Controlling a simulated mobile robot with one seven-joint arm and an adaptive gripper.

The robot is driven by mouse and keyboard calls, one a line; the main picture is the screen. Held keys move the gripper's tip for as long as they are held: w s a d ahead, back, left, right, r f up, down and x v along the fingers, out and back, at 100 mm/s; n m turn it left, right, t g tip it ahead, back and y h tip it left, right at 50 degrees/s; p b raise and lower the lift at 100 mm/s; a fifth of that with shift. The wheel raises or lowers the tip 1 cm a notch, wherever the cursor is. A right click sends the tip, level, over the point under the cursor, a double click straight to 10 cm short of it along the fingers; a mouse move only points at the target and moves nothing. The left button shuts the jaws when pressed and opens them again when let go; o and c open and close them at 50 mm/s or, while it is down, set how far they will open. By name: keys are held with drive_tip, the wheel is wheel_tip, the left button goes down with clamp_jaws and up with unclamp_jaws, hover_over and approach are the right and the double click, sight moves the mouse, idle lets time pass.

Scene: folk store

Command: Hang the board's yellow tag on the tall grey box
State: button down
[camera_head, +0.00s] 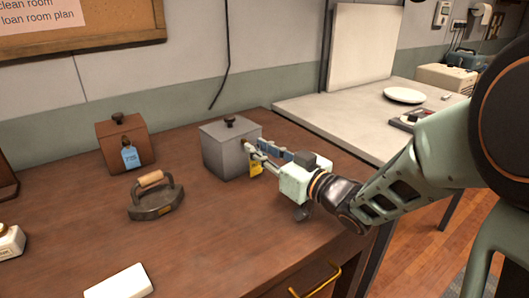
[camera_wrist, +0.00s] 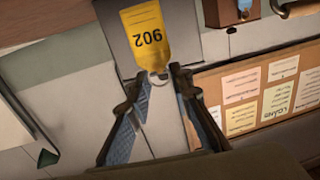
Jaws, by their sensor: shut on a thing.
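The tall grey box (camera_head: 222,152), with a dark knob on its lid, stands on the brown bench in the head view. My gripper (camera_head: 257,158) is beside its right-hand side, with the yellow tag (camera_head: 256,168) hanging at the fingertips. In the wrist view, my fingertips (camera_wrist: 158,76) are shut on the ring at the end of the yellow tag (camera_wrist: 146,30). The tag's number looks upside down there. A grey surface, apparently the box (camera_wrist: 184,18), lies behind the tag. Any hook on the box is hidden, and I cannot tell whether the tag touches the box.
A brown box (camera_head: 113,155) with a blue tag (camera_head: 130,157) stands to the left. A flat iron (camera_head: 157,204) sits in front of it. A white block (camera_head: 119,282) lies near the front edge. The bench between the iron and my arm is clear.

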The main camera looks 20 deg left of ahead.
drive_tip(key=shift+x, duration=0.8)
drive_tip(key=shift+w+a+f+b, duration=0.3)
drive_tip(key=shift+w+a+b, duration=0.1)
drive_tip(key=shift+a, duration=0.15)
drive_tip(key=c, duration=1.7)
unclamp_jaws()
drive_tip(key=shift+o, duration=0.2)
drive_tip(key=shift+s, duration=0.1)
